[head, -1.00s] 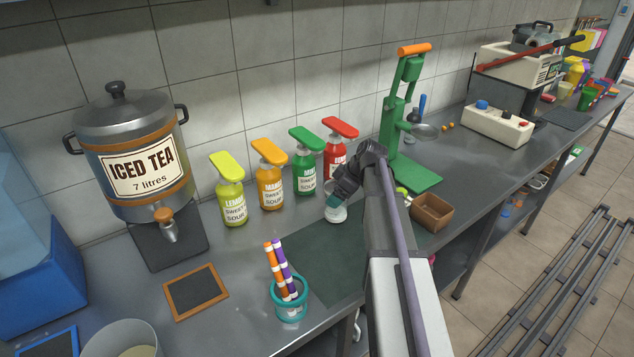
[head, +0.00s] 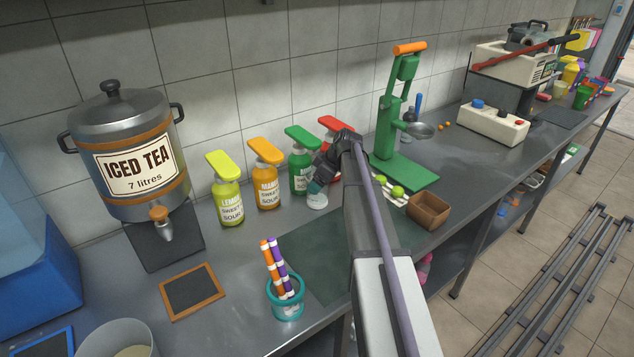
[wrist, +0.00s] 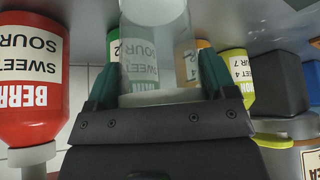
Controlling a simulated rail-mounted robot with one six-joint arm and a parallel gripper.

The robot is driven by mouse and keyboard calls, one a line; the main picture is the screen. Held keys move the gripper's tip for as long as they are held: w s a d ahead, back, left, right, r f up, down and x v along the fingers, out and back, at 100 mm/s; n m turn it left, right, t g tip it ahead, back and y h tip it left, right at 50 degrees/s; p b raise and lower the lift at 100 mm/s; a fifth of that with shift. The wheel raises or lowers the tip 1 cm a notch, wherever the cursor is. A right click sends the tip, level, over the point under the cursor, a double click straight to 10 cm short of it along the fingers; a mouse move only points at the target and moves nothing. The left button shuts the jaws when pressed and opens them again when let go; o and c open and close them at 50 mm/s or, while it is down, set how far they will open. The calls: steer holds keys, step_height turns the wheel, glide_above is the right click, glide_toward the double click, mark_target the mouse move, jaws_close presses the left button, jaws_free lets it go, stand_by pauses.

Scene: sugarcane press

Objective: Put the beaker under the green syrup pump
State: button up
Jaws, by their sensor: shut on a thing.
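The beaker (head: 317,201) is a small clear cup standing upright at the front right of the green syrup pump (head: 299,182). My gripper (head: 318,187) is shut on it from the right. In the wrist view, which is upside down, the clear beaker (wrist: 152,45) sits between my teal fingertips (wrist: 157,92). The green pump's label shows through the glass. The green pump has a flat green top (head: 303,138) above and behind the beaker. I cannot tell whether the beaker touches the counter or lies directly below the spout.
The red pump (head: 337,124) is close on the right, partly hidden by my arm. Orange (head: 267,187) and yellow (head: 229,205) pumps stand left. A green press (head: 386,135) and a brown box (head: 429,210) are right. A teal cup of striped sticks (head: 288,305) stands in front.

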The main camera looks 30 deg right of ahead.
steer(key=o, duration=0.6)
steer(key=shift+f, duration=0.15)
steer(key=shift+c, duration=0.2)
steer(key=o, duration=0.4)
steer(key=shift+r, duration=0.25)
steer(key=p+v, duration=1)
steer(key=v, duration=0.2)
